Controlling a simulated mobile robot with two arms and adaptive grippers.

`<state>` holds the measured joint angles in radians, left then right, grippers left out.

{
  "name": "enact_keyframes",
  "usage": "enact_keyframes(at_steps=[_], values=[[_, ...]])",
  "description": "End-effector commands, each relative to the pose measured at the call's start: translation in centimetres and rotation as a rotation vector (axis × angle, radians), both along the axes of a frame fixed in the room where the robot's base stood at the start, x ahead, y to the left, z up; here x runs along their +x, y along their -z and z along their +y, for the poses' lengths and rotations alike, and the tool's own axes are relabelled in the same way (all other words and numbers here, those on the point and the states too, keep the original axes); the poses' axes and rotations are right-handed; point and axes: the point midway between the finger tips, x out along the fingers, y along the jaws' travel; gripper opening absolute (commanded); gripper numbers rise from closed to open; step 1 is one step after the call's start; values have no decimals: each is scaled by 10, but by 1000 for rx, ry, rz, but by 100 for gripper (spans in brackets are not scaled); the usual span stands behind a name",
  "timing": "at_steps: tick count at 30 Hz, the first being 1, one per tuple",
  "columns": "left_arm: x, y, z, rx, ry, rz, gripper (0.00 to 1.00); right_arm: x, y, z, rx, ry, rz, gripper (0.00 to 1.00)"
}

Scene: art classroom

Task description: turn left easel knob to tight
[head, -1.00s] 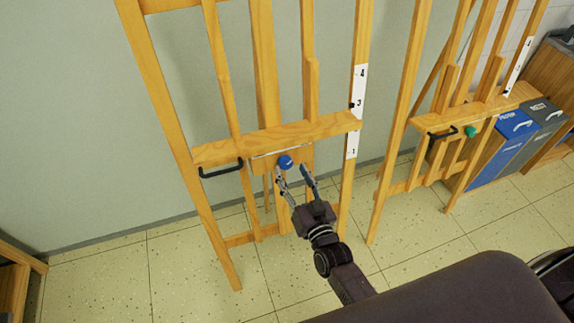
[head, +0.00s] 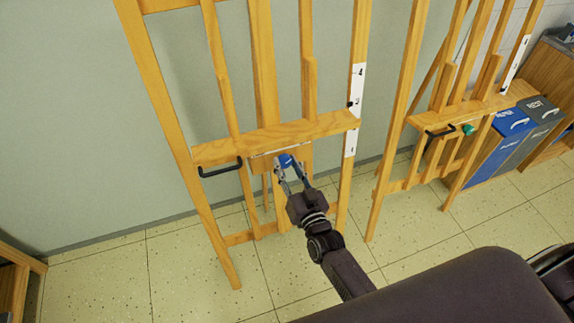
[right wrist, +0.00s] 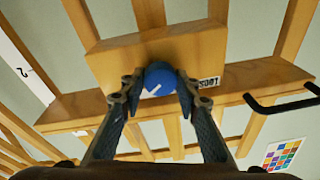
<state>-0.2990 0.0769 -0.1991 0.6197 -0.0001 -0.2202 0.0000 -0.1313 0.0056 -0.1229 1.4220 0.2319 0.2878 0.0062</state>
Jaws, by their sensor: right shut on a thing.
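The left easel (head: 225,146) is wooden, with a blue knob (head: 286,160) on a block below its ledge. My right gripper (head: 289,169) has its fingers on either side of the knob and is shut on it. In the right wrist view the blue knob (right wrist: 161,75) sits between the two fingertips (right wrist: 157,90), touching both. A white mark on the knob points toward the lower left there. A partly covered label (right wrist: 209,82) beside the knob shows upside-down letters that look like "LOOS". My left gripper is not in view.
A black handle (head: 221,170) sticks out from the easel ledge to the left of the knob. A white numbered strip (head: 356,90) runs up the right upright. A second easel with a green knob (head: 467,129) and blue and grey bins (head: 507,127) stand at right.

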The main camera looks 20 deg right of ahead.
Motion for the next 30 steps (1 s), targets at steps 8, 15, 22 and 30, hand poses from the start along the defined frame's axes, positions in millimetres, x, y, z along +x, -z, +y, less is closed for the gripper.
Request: enact_keyframes(at_steps=[8, 15, 22, 30], values=[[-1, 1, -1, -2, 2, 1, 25, 0, 0, 1, 136, 25, 5, 5], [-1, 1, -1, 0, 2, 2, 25, 0, 0, 1, 134, 23, 5, 38], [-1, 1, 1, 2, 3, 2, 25, 0, 0, 0, 133, 23, 5, 47], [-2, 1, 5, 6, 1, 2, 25, -12, 1, 0, 133, 24, 6, 47]])
